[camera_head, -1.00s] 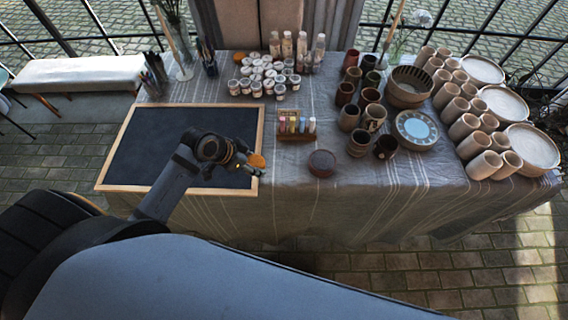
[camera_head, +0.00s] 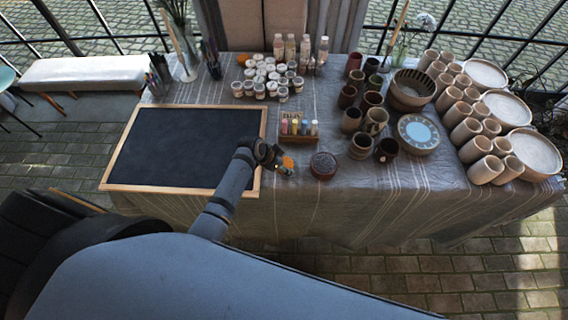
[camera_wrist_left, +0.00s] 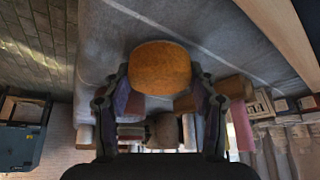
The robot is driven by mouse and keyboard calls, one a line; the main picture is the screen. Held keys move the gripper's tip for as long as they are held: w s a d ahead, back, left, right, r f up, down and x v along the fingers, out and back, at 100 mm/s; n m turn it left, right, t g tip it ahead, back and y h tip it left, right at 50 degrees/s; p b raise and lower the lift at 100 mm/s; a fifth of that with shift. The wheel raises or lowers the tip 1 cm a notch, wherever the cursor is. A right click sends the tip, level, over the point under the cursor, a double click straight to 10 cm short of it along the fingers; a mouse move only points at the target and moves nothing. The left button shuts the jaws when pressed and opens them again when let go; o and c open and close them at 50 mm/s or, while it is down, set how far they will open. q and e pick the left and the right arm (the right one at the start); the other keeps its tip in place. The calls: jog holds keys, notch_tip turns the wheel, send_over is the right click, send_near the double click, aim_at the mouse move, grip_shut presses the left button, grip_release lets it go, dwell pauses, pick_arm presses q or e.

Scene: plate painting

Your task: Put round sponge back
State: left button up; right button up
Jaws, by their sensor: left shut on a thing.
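The round orange sponge (camera_wrist_left: 160,68) is held between the two fingers of my left gripper (camera_wrist_left: 160,92) in the left wrist view. In the head view the sponge (camera_head: 288,161) shows as a small orange spot at the tip of my left gripper (camera_head: 285,168). This gripper is over the table's front part, just right of the black board. A dark round dish (camera_head: 323,165) sits close to its right, apart from the sponge. My right gripper is not in view.
The wood-framed black board (camera_head: 180,148) lies on the left of the cloth-covered table (camera_head: 345,205). A rack of small coloured bottles (camera_head: 298,128) stands behind the dish. Paint jars (camera_head: 262,78), cups (camera_head: 362,145) and stacked plates (camera_head: 533,150) fill the back and right.

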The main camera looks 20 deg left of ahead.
pick_arm(q)
jog(key=shift+f, duration=0.2)
jog(key=o, duration=1.1)
jog(key=shift+r, duration=0.15)
jog(key=v, duration=1.2)
jog(key=shift+r, duration=0.1)
jog(key=shift+a, duration=0.1)
